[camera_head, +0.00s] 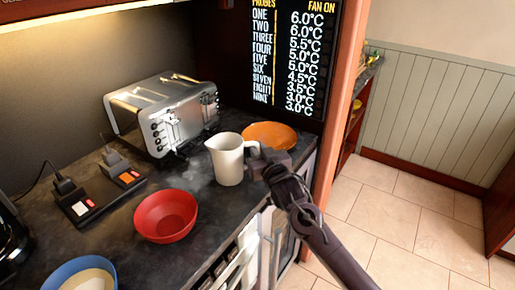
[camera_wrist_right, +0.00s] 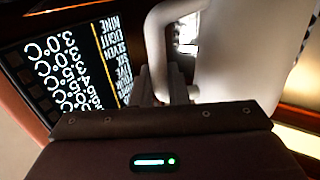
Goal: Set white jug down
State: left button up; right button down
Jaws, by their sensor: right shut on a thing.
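The white jug (camera_head: 227,160) is upright at the dark counter, between the red bowl and the orange plate. I cannot tell whether its base touches the counter. My right gripper (camera_head: 262,160) is at the jug's right side, shut on its handle. In the right wrist view the jug (camera_wrist_right: 245,55) fills the upper right, and the gripper's fingers (camera_wrist_right: 172,88) close around the handle. The fingertips are partly hidden by the handle. My left gripper is not in view.
A red bowl (camera_head: 166,214) stands in front left of the jug. An orange plate (camera_head: 269,135) is close behind right. A silver toaster (camera_head: 163,112) stands behind left, and a black socket block (camera_head: 97,194) lies at left. A blue bowl (camera_head: 66,273) is at the lower left.

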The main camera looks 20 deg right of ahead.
dwell(0.3)
jog(key=c, duration=1.8)
grip_release()
jog(key=shift+f, duration=0.15)
jog(key=o, duration=0.4)
jog(key=shift+s, duration=0.15)
jog(key=s+b, duration=0.2)
jog(key=s, duration=0.9)
jog(key=shift+s+d+r, duration=0.2)
jog(key=shift+s+d, duration=0.2)
jog(key=shift+d, duration=0.05)
